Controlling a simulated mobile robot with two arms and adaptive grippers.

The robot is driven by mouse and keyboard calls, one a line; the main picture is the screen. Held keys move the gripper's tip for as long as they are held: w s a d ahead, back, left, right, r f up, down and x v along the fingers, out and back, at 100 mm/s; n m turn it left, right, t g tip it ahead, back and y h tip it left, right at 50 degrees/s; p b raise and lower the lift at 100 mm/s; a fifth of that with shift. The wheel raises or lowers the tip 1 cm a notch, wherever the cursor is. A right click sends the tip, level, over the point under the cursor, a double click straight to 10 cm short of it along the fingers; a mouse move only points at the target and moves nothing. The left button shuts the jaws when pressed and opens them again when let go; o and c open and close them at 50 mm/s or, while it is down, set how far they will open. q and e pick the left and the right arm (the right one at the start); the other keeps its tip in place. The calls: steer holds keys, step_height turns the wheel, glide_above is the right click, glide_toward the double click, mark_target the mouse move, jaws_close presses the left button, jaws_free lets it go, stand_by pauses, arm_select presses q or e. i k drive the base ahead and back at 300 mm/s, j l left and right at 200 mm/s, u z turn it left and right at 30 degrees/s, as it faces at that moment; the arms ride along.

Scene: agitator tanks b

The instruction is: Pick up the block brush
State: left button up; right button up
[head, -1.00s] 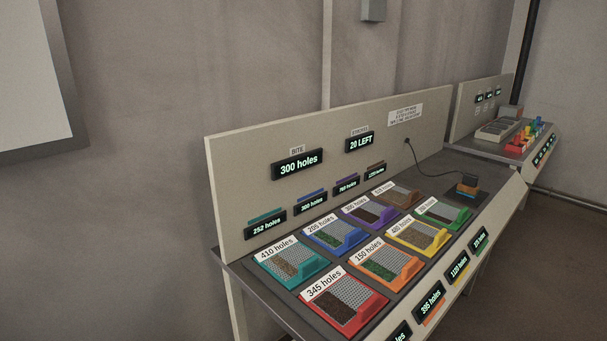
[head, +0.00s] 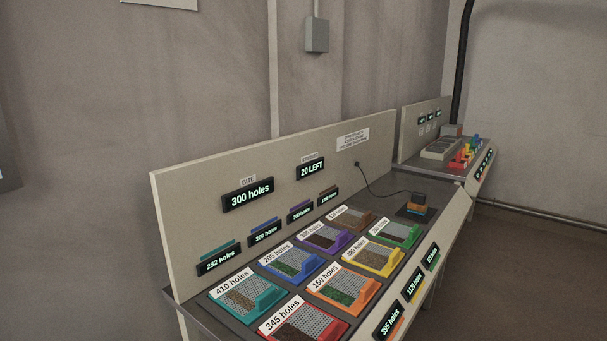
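Neither of my grippers shows in the head view.
The near bench (head: 192,306) carries several coloured hole plates, such as red (head: 305,325), teal (head: 243,296) and orange (head: 343,291). Its upright back panel (head: 215,205) bears displays. A second bench (head: 452,172) with coloured items stands beyond. Open floor (head: 530,260) lies at right.

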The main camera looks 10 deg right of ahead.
mark_target(416, 205)
steer(key=i+l, duration=0.3)
steer(key=l, duration=0.15)
steer(key=i+l, duration=0.25)
steer(key=l, duration=0.2)
steer(key=i+l+u, duration=0.1)
steer(key=l+u, duration=0.25)
steer(key=i+l+u, duration=0.1)
steer(key=u, duration=0.25)
steer(key=l+u, duration=0.35)
steer(key=l, duration=0.1)
